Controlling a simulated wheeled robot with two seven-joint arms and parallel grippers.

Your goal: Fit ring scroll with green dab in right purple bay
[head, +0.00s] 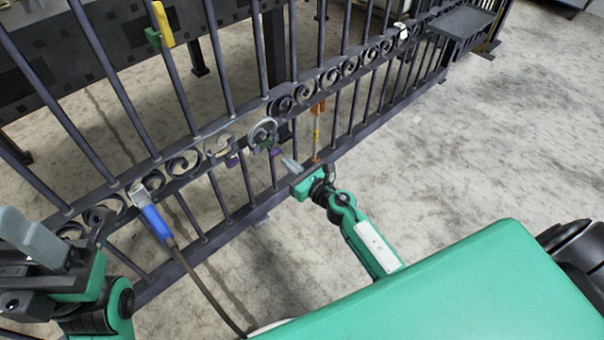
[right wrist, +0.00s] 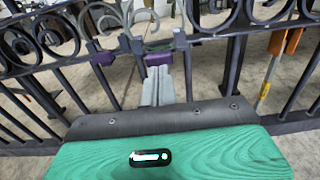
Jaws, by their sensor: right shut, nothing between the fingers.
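A pale grey ring scroll (head: 263,128) stands in the gate's scroll band in the head view, with a small green dab (head: 256,150) at its lower left. A purple piece (head: 275,151) sits at its lower right; another purple piece (head: 232,159) is farther left, below a paler scroll. In the right wrist view purple pieces show left (right wrist: 103,58) and ahead (right wrist: 158,58). My right gripper (head: 290,164) is shut and empty, just below and right of the ring; its fingertips (right wrist: 158,72) point at the purple piece. My left gripper (head: 38,240) is at the far left, its jaw gap unclear.
Dark gate bars (head: 120,90) cross the view. A blue-handled tool (head: 156,221) with a cable rests against the lower left. A yellow-and-green clamp (head: 161,25) grips a bar, and an orange holder (head: 317,107) hangs right of the ring. Open floor (head: 480,150) lies right.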

